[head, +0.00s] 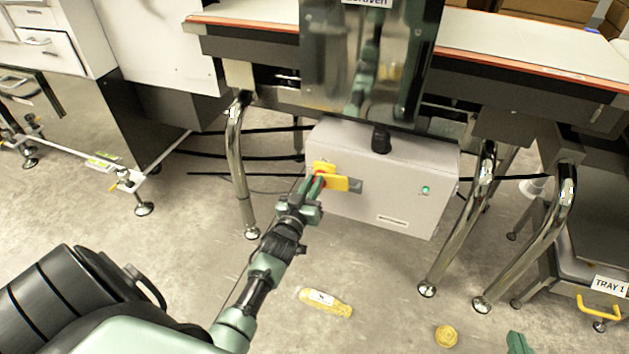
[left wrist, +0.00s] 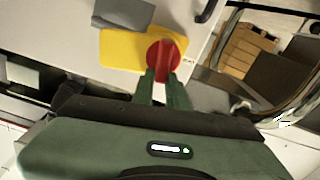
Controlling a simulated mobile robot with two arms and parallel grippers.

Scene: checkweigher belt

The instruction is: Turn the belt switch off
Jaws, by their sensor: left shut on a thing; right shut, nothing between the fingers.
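The belt switch (left wrist: 163,52) is a red knob on a yellow plate (left wrist: 122,48), as the left wrist view shows. The plate (head: 336,183) is on the front of a grey control box (head: 390,205) under the belt, in the head view. My left gripper (head: 318,180) is shut on the red knob, with one green finger on each side in the left wrist view (left wrist: 165,80). The fingers hide part of the knob, and its exact angle is hard to tell.
A green lamp (head: 425,189) is lit on the box front. Bent metal legs (head: 240,170) stand on both sides of the box. A yellow bottle (head: 326,301) and a round yellow thing (head: 446,335) lie on the floor. A tray marked TRAY 1 (head: 608,284) is at the right.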

